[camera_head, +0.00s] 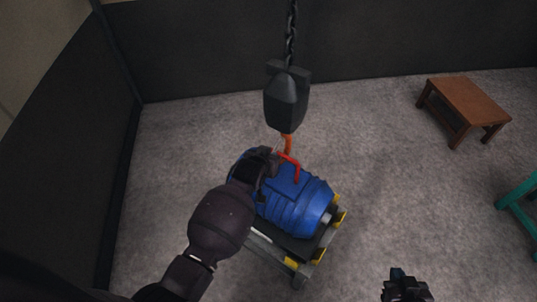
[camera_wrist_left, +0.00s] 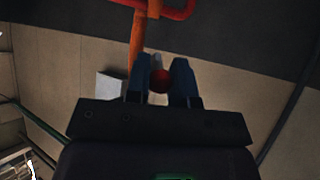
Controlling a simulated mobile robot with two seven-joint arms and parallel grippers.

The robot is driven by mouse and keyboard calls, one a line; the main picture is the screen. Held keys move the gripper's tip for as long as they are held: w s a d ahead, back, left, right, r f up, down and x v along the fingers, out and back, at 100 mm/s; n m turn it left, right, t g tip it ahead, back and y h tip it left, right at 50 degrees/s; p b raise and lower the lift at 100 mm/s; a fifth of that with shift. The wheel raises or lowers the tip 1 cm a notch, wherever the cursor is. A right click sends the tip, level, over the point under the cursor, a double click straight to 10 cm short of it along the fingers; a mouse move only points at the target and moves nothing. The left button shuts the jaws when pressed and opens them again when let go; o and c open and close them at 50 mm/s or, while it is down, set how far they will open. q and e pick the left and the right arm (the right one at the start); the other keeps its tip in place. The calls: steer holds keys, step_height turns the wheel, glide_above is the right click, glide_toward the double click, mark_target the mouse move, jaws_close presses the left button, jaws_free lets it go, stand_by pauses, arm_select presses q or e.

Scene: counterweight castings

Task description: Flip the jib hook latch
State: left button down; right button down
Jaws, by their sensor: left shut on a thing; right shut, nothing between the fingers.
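The orange jib hook (camera_head: 287,143) hangs under a dark hook block (camera_head: 287,100) on a chain, close to the red lifting handle (camera_head: 297,172) of a blue casting (camera_head: 292,203). My left gripper (camera_head: 273,154) is beside the hook, on its left. In the left wrist view my left gripper (camera_wrist_left: 161,76) is shut on a small red knob (camera_wrist_left: 160,79), apparently on the latch. The orange hook (camera_wrist_left: 137,40) and red handle (camera_wrist_left: 178,10) show above it. The latch itself is mostly hidden in the head view. My right gripper (camera_head: 404,284) is shut and empty at bottom right.
The blue casting lies on a low cart (camera_head: 291,266) with yellow corner pieces. A brown wooden table (camera_head: 466,100) stands at upper right and a teal frame (camera_head: 520,196) at the right edge. Dark walls close off the left and back. Grey floor is clear between.

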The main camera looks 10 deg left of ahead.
stand_by(0.4)
arm_select(q)
steer(key=c, duration=1)
jaws_free()
steer(key=v, duration=1)
steer(key=shift+s+r, duration=0.2)
steer(key=shift+s, duration=0.15)
steer(key=shift+a, duration=0.1)
